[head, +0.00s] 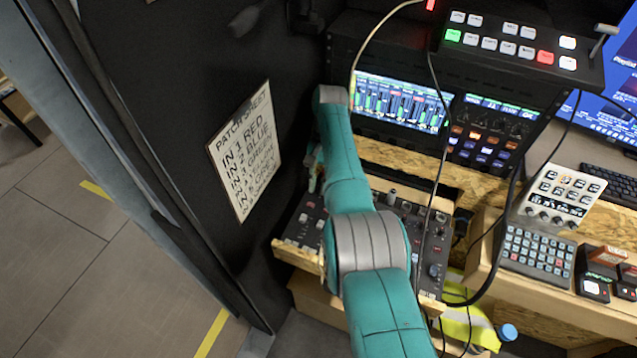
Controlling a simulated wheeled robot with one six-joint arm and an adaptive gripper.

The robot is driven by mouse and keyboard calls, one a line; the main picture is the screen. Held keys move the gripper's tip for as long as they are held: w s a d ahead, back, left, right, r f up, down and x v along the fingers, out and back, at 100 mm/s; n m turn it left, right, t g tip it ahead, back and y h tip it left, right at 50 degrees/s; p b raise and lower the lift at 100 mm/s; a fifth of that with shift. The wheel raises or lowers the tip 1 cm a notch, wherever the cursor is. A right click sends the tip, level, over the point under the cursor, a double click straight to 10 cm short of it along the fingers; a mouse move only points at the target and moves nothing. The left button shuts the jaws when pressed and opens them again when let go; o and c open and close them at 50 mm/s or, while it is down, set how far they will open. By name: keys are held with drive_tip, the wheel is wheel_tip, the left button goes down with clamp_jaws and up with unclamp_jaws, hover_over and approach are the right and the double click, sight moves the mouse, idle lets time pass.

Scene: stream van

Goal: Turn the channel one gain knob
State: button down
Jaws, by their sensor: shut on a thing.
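An audio mixer (430,245) with several knobs and buttons lies on a wooden shelf in the head view, partly behind my teal and grey arm. My gripper (314,182) shows only in part at the mixer's upper left corner, to the left of my arm's wrist. It is shut at the place of the channel one gain knob. The knob and the fingertips are too small and covered to make out, so the knob's angle cannot be told.
A dark wall with a patch sheet (244,150) stands close on the left. A rack screen (402,102) and a switcher (515,45) are behind the mixer. Cables (436,130) hang just right of my arm. A keypad (538,258) stands at the right.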

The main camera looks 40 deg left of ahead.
drive_tip(key=shift+n+t+h, duration=0.3)
drive_tip(key=shift+n, duration=0.7)
drive_tip(key=c, duration=1.1)
unclamp_jaws()
